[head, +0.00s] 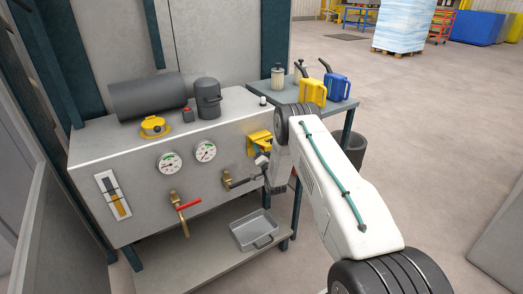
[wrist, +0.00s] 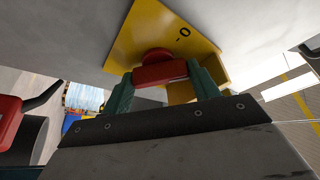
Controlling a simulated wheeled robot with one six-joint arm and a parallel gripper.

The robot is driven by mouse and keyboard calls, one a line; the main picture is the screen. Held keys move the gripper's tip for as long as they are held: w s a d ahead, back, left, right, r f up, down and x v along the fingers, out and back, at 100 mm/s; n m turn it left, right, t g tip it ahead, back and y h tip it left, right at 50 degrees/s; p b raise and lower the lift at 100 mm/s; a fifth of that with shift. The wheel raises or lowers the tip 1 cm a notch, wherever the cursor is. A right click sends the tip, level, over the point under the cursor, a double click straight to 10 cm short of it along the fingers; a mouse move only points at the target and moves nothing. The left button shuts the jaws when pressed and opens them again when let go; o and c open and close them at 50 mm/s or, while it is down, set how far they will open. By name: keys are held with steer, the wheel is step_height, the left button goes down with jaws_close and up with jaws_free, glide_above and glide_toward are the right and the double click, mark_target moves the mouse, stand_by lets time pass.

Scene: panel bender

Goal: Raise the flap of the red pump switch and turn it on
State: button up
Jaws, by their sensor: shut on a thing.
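The red pump switch (wrist: 154,70) shows in the wrist view as a red knob on a yellow plate (wrist: 150,32) with small dark marks. My gripper (wrist: 160,85) has its two green fingers on either side of the red knob and is shut on it. A yellow part (wrist: 185,92) stands out from the plate behind the right finger; I cannot tell for sure how the flap sits. In the head view the yellow switch housing (head: 259,142) is at the right end of the cabinet front. My arm reaches it from the right and hides the knob.
The grey cabinet (head: 140,210) carries gauges (head: 205,151), a red-handled valve (head: 188,204) and another valve (head: 228,180) close left of my gripper. A metal tray (head: 257,230) lies below. A side table (head: 340,102) holds yellow and blue cans. Open floor lies right.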

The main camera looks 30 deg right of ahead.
steer(key=shift+m+g+h, duration=0.4)
steer(key=shift+m+h, duration=0.1)
steer(key=shift+m, duration=0.8)
steer(key=o, duration=1)
